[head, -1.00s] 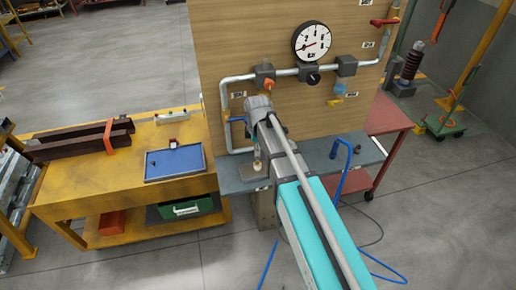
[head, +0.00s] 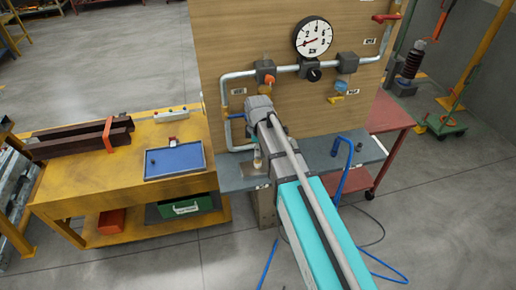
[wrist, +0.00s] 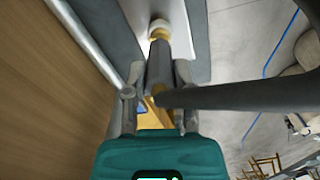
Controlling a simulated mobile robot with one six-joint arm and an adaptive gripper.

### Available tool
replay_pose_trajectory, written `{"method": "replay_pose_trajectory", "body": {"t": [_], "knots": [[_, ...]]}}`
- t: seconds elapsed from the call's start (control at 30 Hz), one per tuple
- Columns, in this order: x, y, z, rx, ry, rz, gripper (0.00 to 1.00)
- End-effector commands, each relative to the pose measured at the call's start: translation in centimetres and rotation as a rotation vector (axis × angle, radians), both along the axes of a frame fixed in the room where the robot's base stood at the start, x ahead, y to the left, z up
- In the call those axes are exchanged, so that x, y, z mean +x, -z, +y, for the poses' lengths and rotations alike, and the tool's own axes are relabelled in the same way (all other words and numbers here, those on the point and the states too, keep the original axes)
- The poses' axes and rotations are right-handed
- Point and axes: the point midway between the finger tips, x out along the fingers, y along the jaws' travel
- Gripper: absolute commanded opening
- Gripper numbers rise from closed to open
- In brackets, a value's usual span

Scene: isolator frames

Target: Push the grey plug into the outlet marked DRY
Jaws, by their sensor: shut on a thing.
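My gripper (wrist: 158,90) points down beside the wooden panel and is shut on a dark grey cylindrical body, the grey plug (wrist: 160,66). A brass piece with a cream end (wrist: 160,29) lies in line beyond it. I cannot tell whether this belongs to the plug. In the head view my arm hides most of the gripper, and a pale part (head: 257,158) shows low beside it, near the shelf. On the panel are an orange-handled fitting (head: 268,79) at left and a blue fitting (head: 342,87) at right. Their small labels are too blurred to read, so I cannot tell which is DRY.
The wooden panel (head: 235,45) carries grey pipework and a round gauge (head: 313,37). The grey shelf (head: 315,163) runs below it, with a blue hose (head: 341,180) at right. A yellow bench (head: 75,180) with a blue tray (head: 175,161) stands at left.

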Motion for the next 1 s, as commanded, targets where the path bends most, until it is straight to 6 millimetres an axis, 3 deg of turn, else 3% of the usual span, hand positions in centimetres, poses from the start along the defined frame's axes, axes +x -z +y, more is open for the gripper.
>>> {"method": "replay_pose_trajectory", "body": {"t": [0.97, 1.0], "knots": [[0.0, 1.4, -0.1, 0.0, 0.001, 0.0, 0.0], [0.0, 1.4, -0.1, 0.0, 0.001, 0.0, 0.42]]}}
